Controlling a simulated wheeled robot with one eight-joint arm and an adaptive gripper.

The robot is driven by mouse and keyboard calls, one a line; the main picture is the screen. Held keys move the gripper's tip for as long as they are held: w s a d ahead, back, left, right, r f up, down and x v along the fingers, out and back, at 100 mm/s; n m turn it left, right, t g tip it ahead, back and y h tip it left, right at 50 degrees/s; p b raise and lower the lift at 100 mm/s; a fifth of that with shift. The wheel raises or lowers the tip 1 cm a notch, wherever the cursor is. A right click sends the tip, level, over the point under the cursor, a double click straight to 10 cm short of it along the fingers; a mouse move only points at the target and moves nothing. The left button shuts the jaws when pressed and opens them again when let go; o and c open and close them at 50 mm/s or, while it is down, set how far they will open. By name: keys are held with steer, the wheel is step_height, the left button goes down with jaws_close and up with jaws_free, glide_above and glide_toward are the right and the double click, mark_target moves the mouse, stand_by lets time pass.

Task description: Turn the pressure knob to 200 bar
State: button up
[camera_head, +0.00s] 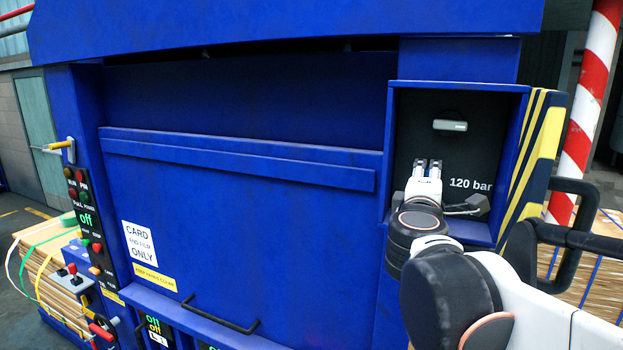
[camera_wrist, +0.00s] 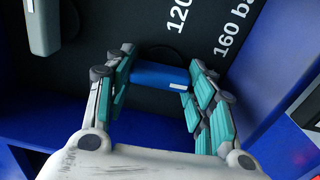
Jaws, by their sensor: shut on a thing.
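The pressure knob (camera_wrist: 158,75) is a blue bar with a small white mark near its right end in the wrist view. My gripper (camera_wrist: 161,64) is shut on it, with one teal-padded finger at each end. In the head view my gripper (camera_head: 428,166) reaches into the dark recess panel (camera_head: 415,115), and the knob is hidden behind it. A white "120 bar" label (camera_head: 470,184) shows right of the gripper. In the wrist view the labels "120" (camera_wrist: 180,15) and "160 ba", cut off, (camera_wrist: 236,30) lie beyond the knob. No 200 bar label is visible.
A grey handle (camera_head: 450,126) is on the panel above my gripper; it also shows in the wrist view (camera_wrist: 42,25). Blue walls (camera_head: 388,150) frame the recess closely. A yellow-and-black striped edge (camera_head: 541,150) and black tube rail (camera_head: 575,190) stand to the right.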

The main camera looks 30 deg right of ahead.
steer(key=shift+m, duration=0.4)
steer(key=o, duration=1.1)
steer(key=shift+c, duration=0.2)
steer(key=shift+a, duration=0.1)
steer(key=v, duration=1.2)
steer(key=shift+s, duration=0.1)
steer(key=shift+f, duration=0.1)
